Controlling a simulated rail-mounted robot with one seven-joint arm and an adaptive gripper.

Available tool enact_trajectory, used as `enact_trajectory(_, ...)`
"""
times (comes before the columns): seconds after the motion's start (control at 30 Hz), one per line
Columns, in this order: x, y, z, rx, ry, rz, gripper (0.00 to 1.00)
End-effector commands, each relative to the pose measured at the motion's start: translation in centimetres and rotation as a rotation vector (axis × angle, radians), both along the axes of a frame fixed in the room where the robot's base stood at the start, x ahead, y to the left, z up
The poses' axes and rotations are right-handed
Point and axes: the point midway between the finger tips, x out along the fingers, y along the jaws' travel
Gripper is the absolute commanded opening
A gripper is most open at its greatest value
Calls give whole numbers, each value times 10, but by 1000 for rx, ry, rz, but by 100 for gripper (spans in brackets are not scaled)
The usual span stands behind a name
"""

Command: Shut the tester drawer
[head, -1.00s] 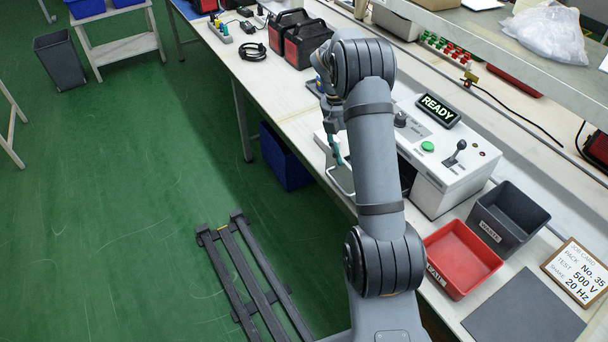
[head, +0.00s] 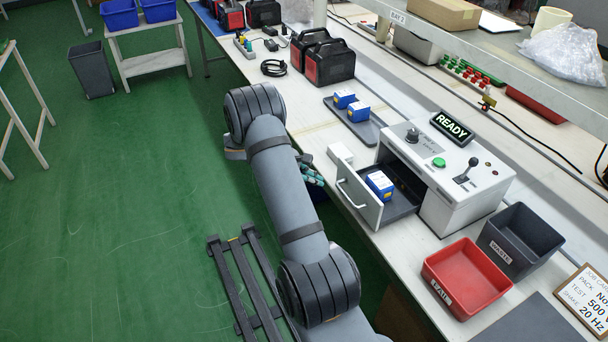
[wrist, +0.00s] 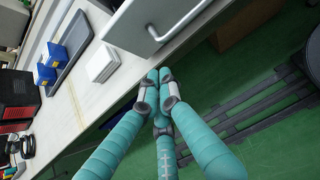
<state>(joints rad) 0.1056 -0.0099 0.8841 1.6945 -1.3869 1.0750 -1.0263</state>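The white tester (head: 455,190) stands on the bench with its sign lit "READY". Its drawer (head: 404,204) is pulled out to the left, and a blue and white pack (head: 380,184) lies inside. The drawer's front panel has a bar handle (head: 350,195); the front also shows in the wrist view (wrist: 140,22), with the handle (wrist: 180,24). My gripper (head: 316,178) is just left of the drawer front, partly hidden by my arm. In the wrist view my gripper's teal fingers (wrist: 158,76) are closed together and empty, apart from the handle.
A small white block (head: 340,153) sits beside the drawer. A grey tray (head: 356,122) with two blue packs lies behind it. A red bin (head: 468,277) and a dark waste bin (head: 520,238) stand right of the tester. Open green floor lies left of the bench.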

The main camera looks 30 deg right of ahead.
Motion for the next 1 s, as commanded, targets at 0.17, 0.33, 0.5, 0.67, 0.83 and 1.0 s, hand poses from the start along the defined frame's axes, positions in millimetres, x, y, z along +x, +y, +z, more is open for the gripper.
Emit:
enact_trajectory(0.17, -3, -28, -12, 1, -1, -4, 0)
enact_trajectory(0.33, -3, -46, -12, 1, -1, -2, 0)
enact_trajectory(0.5, -4, -53, -14, 1, 0, 0, 0)
enact_trajectory(0.67, -4, -54, -14, 1, 0, 0, 0)
enact_trajectory(0.83, -4, -54, -14, 1, 0, 0, 0)
enact_trajectory(1.0, 1, -52, -14, 0, -1, 16, 0)
